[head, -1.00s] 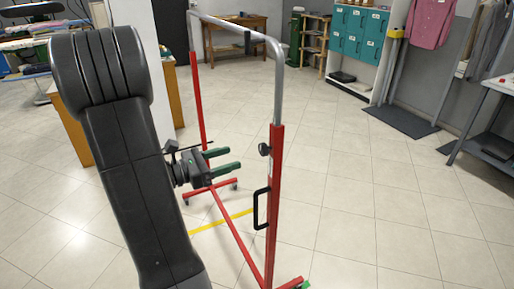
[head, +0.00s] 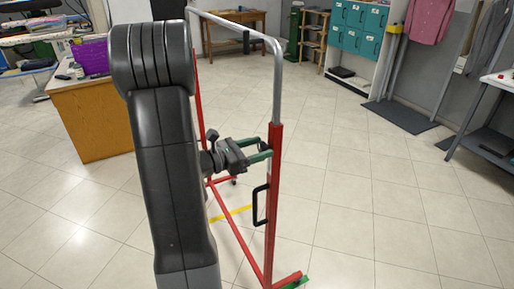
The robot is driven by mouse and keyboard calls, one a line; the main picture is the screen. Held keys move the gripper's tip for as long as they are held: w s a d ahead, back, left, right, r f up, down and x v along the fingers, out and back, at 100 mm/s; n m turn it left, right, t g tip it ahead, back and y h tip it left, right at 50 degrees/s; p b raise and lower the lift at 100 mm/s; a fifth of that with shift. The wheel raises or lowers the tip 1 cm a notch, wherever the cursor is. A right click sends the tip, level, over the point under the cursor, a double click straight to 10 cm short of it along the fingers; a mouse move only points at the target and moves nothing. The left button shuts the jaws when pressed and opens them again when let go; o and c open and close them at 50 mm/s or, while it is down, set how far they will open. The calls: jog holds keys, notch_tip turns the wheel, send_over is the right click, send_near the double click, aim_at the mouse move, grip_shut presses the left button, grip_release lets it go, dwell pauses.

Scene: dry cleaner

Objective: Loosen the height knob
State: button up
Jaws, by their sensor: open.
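The height knob (head: 263,145) is a small dark knob on the left side of the rack's red upright post (head: 273,185). It is partly hidden by my gripper. My gripper (head: 267,150) is open, with its two green fingers pointing right at the post. The fingertips are at the knob, one above and one below it in the picture. I cannot tell whether they touch it. The grey bent tube (head: 277,85) rises out of the top of the post. A black handle (head: 257,206) sits lower on the same post.
The rack's red lower bar (head: 236,240) and foot (head: 287,280) run along the floor. A wooden counter (head: 95,125) with a purple basket (head: 92,55) stands at the left. The tiled floor right of the rack is clear up to a dark mat (head: 402,115).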

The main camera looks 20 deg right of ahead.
jog(key=c, duration=1)
jog(key=shift+o, duration=0.2)
jog(key=shift+n+p, duration=0.3)
jog(key=shift+p, duration=0.05)
jog(key=n+p, duration=0.3)
jog(key=shift+r+n, duration=0.2)
jog(key=shift+n, duration=0.1)
jog(key=n+p, duration=0.4)
jog(key=n, duration=0.1)
jog(key=shift+w+p, duration=0.15)
jog(key=shift+p, duration=0.25)
jog(key=n+p, duration=0.3)
jog(key=n, duration=0.2)
jog(key=shift+f, duration=0.2)
jog(key=shift+w+f+n, duration=0.1)
jog(key=shift+f+n, duration=0.1)
jog(key=shift+n, duration=1.6)
